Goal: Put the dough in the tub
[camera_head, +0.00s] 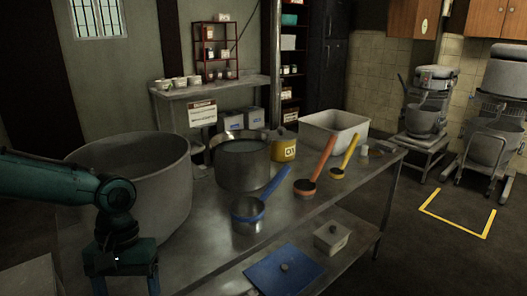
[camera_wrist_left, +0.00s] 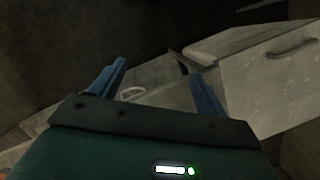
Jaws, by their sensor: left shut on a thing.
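My left gripper (camera_head: 125,280) hangs at the lower left in the head view, in front of the big grey pot; its fingertips are cut off by the frame edge. In the left wrist view its two blue fingers (camera_wrist_left: 158,88) stand wide apart on a thing I cannot identify. A pale grey surface shows between and beyond them. No dough can be made out in either view. A white rectangular tub (camera_head: 335,130) stands open at the far end of the metal table (camera_head: 200,262). My right gripper is not in view.
The big grey pot (camera_head: 150,190) fills the table's left end. A smaller pot (camera_head: 242,170), a yellow canister (camera_head: 284,150), and blue (camera_head: 262,200), orange (camera_head: 316,165) and yellow (camera_head: 347,152) handled pans stand between it and the tub. A pale box with a handle (camera_wrist_left: 265,75) shows in the left wrist view.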

